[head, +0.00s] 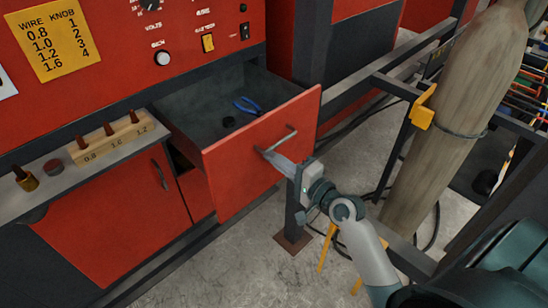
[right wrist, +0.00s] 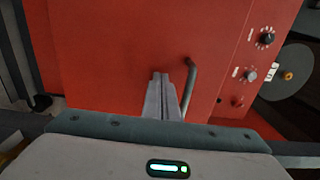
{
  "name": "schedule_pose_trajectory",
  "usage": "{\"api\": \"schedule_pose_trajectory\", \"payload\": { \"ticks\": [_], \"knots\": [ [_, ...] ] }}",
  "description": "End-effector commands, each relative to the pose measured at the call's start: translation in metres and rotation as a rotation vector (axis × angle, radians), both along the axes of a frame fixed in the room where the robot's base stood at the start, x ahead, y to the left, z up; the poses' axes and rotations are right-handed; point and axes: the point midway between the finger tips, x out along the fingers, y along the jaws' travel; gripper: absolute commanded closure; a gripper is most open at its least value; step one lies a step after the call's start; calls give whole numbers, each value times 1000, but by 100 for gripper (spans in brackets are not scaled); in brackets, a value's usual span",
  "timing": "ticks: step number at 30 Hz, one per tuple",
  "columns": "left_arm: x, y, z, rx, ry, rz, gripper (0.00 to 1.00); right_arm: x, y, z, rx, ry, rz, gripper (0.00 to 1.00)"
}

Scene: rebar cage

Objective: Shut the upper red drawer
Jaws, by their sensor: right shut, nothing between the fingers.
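The upper red drawer (head: 262,150) is pulled well out of the red cabinet in the head view. Its bar handle (head: 277,141) is on the front panel. Blue-handled pliers (head: 247,106) and a small dark ring (head: 229,122) lie inside it. My right gripper (head: 268,156) is shut and empty, with its fingertips at the drawer front by the handle. In the right wrist view the shut fingers (right wrist: 162,80) point at the red front panel (right wrist: 120,45), beside the handle (right wrist: 190,88). I cannot tell whether they touch the panel. My left gripper is out of view.
A grey ledge (head: 60,185) left of the drawer holds a wooden block (head: 112,141) with several pegs. A lower red door (head: 110,225) is below. A grey gas cylinder (head: 450,130) stands in a dark metal frame at right. Concrete floor (head: 235,262) is open in front.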

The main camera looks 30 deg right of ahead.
Motion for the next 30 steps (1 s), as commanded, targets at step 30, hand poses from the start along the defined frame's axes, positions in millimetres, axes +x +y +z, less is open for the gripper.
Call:
{"api": "schedule_pose_trajectory", "payload": {
  "ticks": [30],
  "knots": [
    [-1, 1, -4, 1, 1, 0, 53, 193, 55, -1, 0, -1, 1, 100]
  ]
}}
